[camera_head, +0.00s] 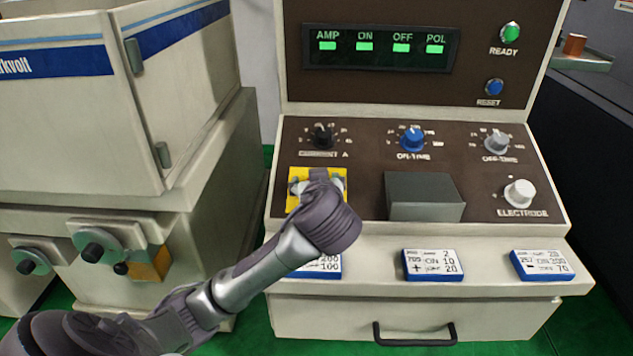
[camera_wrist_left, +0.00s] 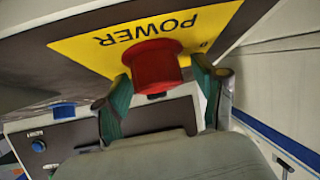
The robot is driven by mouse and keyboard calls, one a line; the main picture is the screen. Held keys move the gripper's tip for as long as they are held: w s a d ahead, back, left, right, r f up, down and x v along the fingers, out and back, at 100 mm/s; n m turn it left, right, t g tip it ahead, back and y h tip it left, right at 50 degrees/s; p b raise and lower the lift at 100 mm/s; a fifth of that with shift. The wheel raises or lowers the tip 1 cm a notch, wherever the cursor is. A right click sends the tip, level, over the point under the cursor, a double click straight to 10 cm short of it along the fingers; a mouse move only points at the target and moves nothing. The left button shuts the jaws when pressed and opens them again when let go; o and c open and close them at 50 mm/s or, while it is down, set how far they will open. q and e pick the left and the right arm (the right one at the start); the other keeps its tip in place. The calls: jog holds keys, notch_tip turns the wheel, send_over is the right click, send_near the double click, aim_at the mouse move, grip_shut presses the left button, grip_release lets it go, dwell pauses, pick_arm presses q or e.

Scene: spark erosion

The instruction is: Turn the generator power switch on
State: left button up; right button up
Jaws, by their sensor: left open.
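The generator power switch is a red round knob (camera_wrist_left: 153,66) on a yellow plate marked POWER (camera_wrist_left: 195,30) in the left wrist view. In the head view the yellow plate (camera_head: 296,176) is at the left of the sloping brown panel, and the knob is hidden behind my left gripper (camera_head: 316,187). In the left wrist view my left gripper (camera_wrist_left: 161,75) is open, with one finger on each side of the red knob. I cannot tell whether the fingers touch it. My right gripper is not in view.
A grey box (camera_head: 425,198) sits on the panel right of the plate. Knobs line the panel above, including the blue ON-TIME knob (camera_head: 412,138). The display (camera_head: 381,47) shows green marks. Blue-edged cards (camera_head: 433,264) lie on the front ledge. A machine tank (camera_head: 80,110) stands left.

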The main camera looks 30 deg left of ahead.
pick_arm(q)
jog(key=shift+c, duration=0.3)
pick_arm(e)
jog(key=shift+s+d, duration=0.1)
pick_arm(q)
jog(key=c, duration=1.1)
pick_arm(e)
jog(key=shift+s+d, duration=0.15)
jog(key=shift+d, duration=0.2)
